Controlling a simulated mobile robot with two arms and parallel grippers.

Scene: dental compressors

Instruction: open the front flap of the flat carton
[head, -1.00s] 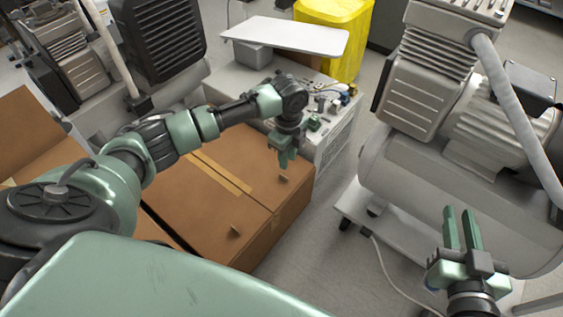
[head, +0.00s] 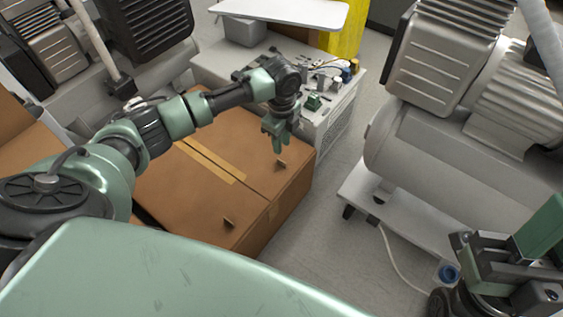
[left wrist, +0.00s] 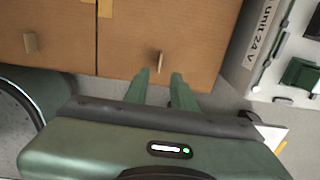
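The flat brown carton (head: 180,200) lies on the floor in the head view, its top closed. A seam crosses the top, and two small upright tabs stand on the strip nearest the front edge: one tab (head: 282,162) near the right end, the other (head: 229,223) further left. My left gripper (head: 274,145) is open and empty, pointing down over the carton beside the right tab. In the left wrist view that tab (left wrist: 159,61) stands just beyond and between the parted fingertips (left wrist: 160,74); I see no contact. My right gripper (head: 515,245) is partly cut off at the lower right.
A white equipment box (head: 340,122) with fittings on top stands close behind the carton's right end. A large grey compressor (head: 450,150) on a white base fills the right. A hose lies on the floor. Free floor (head: 320,225) shows before the carton.

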